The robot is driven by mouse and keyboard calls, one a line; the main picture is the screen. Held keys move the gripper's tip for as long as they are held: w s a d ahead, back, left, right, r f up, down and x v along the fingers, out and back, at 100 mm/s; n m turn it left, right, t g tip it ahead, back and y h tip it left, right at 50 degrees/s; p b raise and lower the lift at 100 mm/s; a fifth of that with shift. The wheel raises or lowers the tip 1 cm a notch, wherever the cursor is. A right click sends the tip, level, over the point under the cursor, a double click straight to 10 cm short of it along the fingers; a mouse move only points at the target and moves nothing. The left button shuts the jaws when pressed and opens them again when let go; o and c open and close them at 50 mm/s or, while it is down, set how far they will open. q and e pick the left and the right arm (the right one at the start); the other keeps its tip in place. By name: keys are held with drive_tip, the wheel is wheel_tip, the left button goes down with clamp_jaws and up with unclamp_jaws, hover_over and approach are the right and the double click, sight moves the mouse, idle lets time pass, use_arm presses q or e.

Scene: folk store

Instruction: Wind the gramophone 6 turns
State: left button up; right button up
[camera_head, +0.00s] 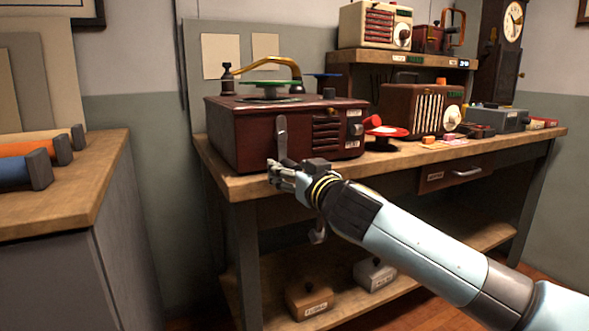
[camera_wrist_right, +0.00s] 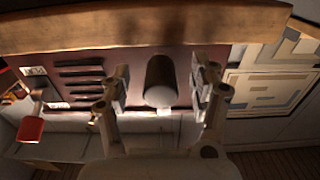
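The gramophone (camera_head: 240,134) is a dark red box with a green turntable (camera_head: 268,83) and a brass tonearm (camera_head: 270,62) on top. It stands at the left end of the wooden workbench. A flat metal crank arm (camera_head: 282,136) hangs down its front, its lower end hidden behind my right gripper (camera_head: 279,171). In the right wrist view, a dark cylindrical crank handle (camera_wrist_right: 160,80) lies between the two fingers of my right gripper (camera_wrist_right: 161,92). The fingers are open, with a visible gap on each side of the handle. My left gripper is not in view.
The workbench edge (camera_head: 236,188) runs close by my right gripper. A red dish-like object (camera_head: 387,132) and a brown radio (camera_head: 410,108) stand to the gramophone's right. A cabinet (camera_head: 75,190) with colored rolls is at left. Two small boxes sit on the lower shelf.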

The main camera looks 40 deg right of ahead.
idle(0.5)
drive_tip(key=v, duration=0.9)
drive_tip(key=shift+b, duration=0.3)
drive_tip(key=shift+r, duration=0.1)
idle(0.4)
